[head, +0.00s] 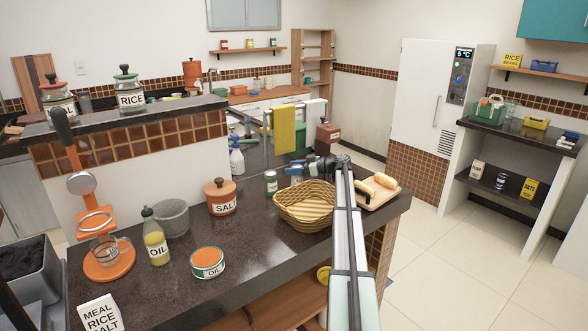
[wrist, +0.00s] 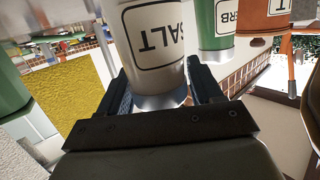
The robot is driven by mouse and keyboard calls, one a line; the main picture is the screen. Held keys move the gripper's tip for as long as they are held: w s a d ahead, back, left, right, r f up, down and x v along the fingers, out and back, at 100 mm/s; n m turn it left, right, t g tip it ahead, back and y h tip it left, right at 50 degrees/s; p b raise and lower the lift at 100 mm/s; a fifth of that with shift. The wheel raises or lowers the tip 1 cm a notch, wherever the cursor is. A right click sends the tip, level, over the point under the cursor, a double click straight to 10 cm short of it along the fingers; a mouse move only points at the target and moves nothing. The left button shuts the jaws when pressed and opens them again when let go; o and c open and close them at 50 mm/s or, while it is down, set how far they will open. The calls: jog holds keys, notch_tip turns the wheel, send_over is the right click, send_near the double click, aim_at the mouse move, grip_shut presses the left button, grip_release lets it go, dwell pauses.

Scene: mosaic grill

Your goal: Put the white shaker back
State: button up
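The white shaker (wrist: 158,45) fills the upper middle of the wrist view. Its SALT label reads upside down there, and its silver end points toward my gripper. My gripper (wrist: 160,95) has one finger on each side of the shaker, and both look to be against it. In the head view my gripper (head: 318,168) is over the counter behind the wicker basket, partly hidden by my arm. I cannot make out the white shaker clearly there.
The wicker basket (head: 303,207) and a board (head: 379,196) with bread lie near my arm. A yellow towel (head: 284,132) hangs on a rail behind.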

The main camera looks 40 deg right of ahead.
jog(key=shift+o, duration=1.1)
jog(key=shift+r, duration=0.1)
jog(key=shift+r, duration=0.1)
jog(key=v, duration=0.7)
jog(key=shift+s, duration=0.2)
jog(key=shift+o, duration=0.2)
jog(key=shift+d, duration=0.15)
